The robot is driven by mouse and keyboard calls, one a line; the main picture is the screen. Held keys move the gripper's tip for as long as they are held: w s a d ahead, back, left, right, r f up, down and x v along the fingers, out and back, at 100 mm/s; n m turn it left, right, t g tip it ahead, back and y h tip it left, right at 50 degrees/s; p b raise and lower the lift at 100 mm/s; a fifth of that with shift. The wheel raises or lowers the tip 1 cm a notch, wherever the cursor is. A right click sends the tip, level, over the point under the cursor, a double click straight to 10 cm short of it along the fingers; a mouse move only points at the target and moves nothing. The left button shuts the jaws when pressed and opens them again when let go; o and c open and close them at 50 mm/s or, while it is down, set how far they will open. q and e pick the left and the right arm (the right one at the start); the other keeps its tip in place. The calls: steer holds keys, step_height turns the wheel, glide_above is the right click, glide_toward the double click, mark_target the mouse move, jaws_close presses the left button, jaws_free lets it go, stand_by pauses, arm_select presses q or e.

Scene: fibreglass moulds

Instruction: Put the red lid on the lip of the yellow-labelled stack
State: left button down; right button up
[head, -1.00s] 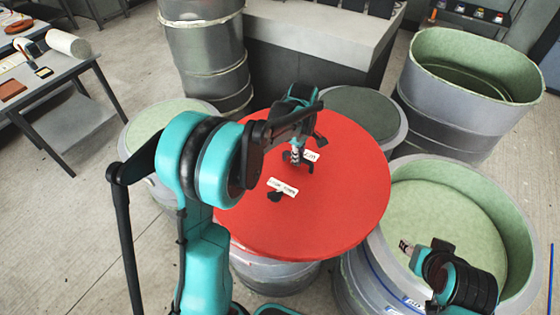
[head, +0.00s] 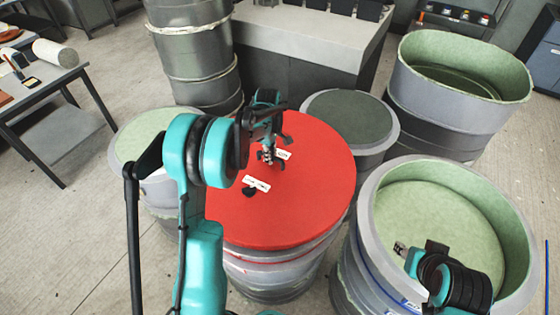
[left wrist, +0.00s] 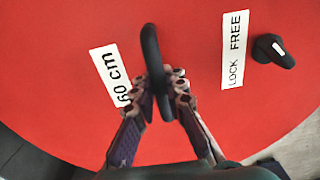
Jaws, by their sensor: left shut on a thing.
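The red lid (head: 305,200) is a wide round disc, nearly level, over a grey stack (head: 270,283) with a red stripe near its top. My left gripper (head: 268,157) is shut on the lid's dark handle; the left wrist view shows the fingers (left wrist: 163,98) closed around the black handle (left wrist: 151,55). The lid hides the stack's lip, and I cannot tell whether they touch. No yellow label shows. My right gripper (head: 402,250) is at the lower right above the open tub; its jaws are unclear.
An open tub (head: 520,235) with pale green inside and blue tape stands close on the right. A grey-topped drum (head: 350,117) is behind the lid, and a green-topped one (head: 140,135) is at left. Another tub (head: 440,115) stands back right. Floor is free at lower left.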

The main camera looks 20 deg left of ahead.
arm_select(q)
steer(key=shift+w+a+f, duration=0.45)
steer(key=shift+a+f, duration=0.15)
steer(key=shift+a, duration=0.25)
steer(key=shift+f+b, duration=0.55)
steer(key=shift+f, duration=1.25)
steer(key=shift+r, duration=0.1)
steer(key=shift+s, duration=0.1)
steer(key=c, duration=1.6)
jaws_free()
steer(key=shift+o, duration=0.2)
